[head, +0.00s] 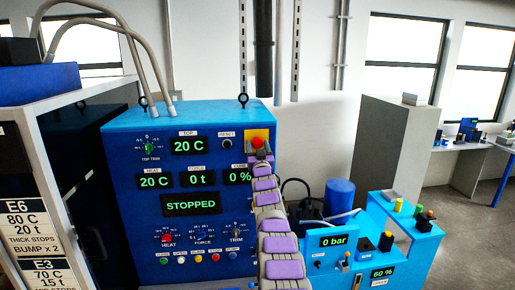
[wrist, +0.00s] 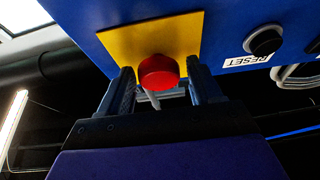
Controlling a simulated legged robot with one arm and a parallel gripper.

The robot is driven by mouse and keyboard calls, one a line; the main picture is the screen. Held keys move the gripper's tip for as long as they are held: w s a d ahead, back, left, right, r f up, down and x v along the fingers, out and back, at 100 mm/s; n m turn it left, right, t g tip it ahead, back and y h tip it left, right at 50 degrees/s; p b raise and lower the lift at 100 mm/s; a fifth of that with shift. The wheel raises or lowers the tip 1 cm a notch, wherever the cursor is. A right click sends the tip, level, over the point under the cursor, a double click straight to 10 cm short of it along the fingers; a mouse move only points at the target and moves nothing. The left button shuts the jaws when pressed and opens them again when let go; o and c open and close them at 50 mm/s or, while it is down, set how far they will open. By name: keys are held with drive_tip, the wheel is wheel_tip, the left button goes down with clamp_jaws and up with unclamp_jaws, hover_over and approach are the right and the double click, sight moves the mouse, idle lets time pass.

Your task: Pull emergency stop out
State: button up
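The emergency stop is a red round button (head: 258,142) on a yellow plate (head: 251,133) at the upper right of the blue control panel (head: 118,168). In the wrist view the red button (wrist: 158,72) stands out from the yellow plate (wrist: 185,30). My gripper (head: 260,150) is at the button in the head view. In the wrist view the fingers of my gripper (wrist: 162,76) are open, one on each side of the button, with a visible gap on both sides. The panel display (head: 190,204) reads STOPPED.
A black RESET button (head: 227,143) sits left of the yellow plate; it also shows in the wrist view (wrist: 265,41). Knobs and small buttons line the lower panel. A light-blue pump unit (head: 375,240) stands to the right. A white rack (head: 60,100) is close on the left.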

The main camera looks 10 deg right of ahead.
clamp_jaws()
idle(0.4)
